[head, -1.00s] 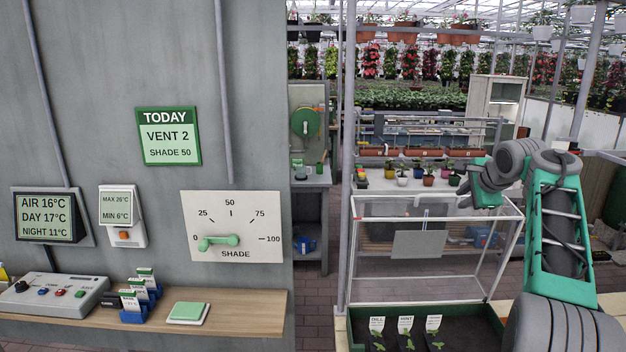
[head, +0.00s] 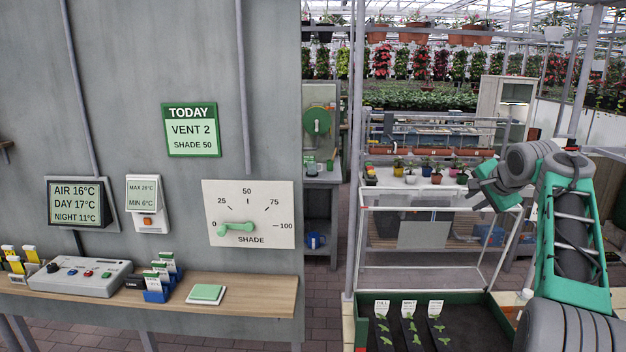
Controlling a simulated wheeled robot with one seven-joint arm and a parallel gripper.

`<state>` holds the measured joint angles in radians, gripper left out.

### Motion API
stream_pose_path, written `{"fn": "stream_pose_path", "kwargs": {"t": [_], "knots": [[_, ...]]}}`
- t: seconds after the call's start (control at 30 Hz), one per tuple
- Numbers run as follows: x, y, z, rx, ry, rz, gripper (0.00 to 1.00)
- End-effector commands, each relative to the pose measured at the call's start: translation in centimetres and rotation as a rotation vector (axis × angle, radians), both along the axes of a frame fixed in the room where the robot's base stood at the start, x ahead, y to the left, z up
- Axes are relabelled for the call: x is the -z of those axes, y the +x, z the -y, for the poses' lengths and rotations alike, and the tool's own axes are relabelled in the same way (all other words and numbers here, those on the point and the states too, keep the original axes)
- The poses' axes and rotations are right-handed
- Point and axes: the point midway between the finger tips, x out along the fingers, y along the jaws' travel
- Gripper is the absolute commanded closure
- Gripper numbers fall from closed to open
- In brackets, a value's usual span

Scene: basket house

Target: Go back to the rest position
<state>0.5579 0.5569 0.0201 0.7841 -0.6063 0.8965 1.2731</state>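My gripper (head: 478,203) is at the right in the head view, at the end of my folded green and grey arm. It hangs in front of the potting bench and the white frame, apart from the wall. Its fingers are too small and turned too far to tell whether they are open or shut. I see nothing clearly held in it. The shade dial (head: 248,214) on the grey wall has its green lever (head: 236,227) near 0. The green card above it (head: 193,130) reads "TODAY, VENT 2, SHADE 50".
A wooden shelf (head: 255,290) on the wall bears a control box (head: 80,276), blue card holders (head: 157,293) and a green pad (head: 206,293). A planter box (head: 480,325) with labelled seedlings stands below my arm. A white frame (head: 366,240) stands behind it. Paved floor shows between wall and frame.

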Motion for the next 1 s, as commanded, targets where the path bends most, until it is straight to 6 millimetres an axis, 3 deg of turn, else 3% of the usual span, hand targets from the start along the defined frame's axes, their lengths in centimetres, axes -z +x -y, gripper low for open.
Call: {"fn": "stream_pose_path", "kwargs": {"t": [0.07,0.17,0.27,0.37,0.47,0.5,0.6,0.83,0.9,1.0], "knots": [[0.3,0.1,0.2,-0.061,-0.079,-0.01,0.78],[2.8,-0.1,0.9,-0.139,-0.173,-0.059,0.78],[7.8,-1.0,1.7,-0.232,-0.247,-0.15,0.78],[14.1,-2.8,2.0,-0.325,-0.284,-0.262,0.78],[20.8,-7.1,1.4,-0.443,-0.312,-0.401,0.78],[23.0,-9.6,0.8,-0.494,-0.32,-0.457,0.78],[26.9,-16.0,-2.8,-0.619,-0.336,-0.575,0.78],[30.8,-31.7,-13.9,-0.762,-0.345,-0.746,0.78],[31.1,-35.2,-16.7,-0.791,-0.372,-0.751,0.78],[30.5,-38.0,-20.3,-0.849,-0.443,-0.698,0.78]]}}
